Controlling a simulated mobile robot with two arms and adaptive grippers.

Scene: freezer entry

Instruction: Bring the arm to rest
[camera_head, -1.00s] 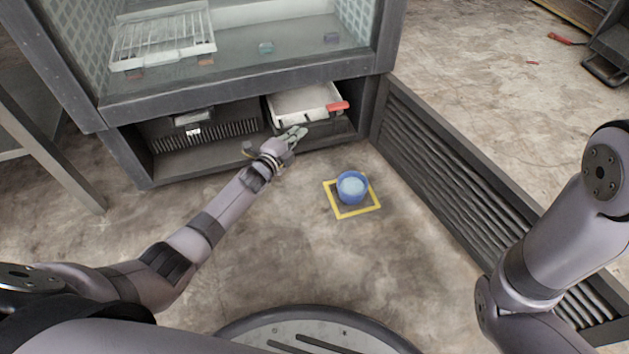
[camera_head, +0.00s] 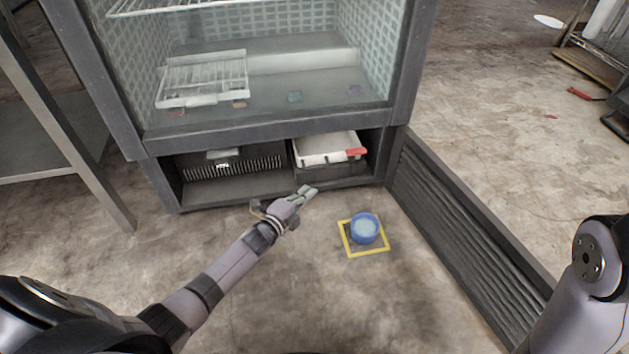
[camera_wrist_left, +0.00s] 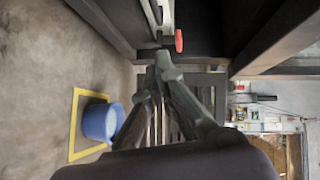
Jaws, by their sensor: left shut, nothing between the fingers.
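My left arm reaches out from the lower left in the head view. Its gripper (camera_head: 306,191) is shut and empty, in front of the low opening of the cabinet (camera_head: 277,120). In the left wrist view the gripper's fingertips (camera_wrist_left: 162,62) meet, with nothing between them. My right arm (camera_head: 578,290) shows only in part at the right edge; its gripper is out of view.
A white tray with a red handle (camera_head: 328,148) sits in the low opening, beside a dark grilled unit (camera_head: 228,163). A blue bucket (camera_head: 364,229) stands in a yellow floor square (camera_head: 372,253). A louvered panel (camera_head: 455,225) extends along the floor at right. A metal table (camera_head: 60,130) stands at left.

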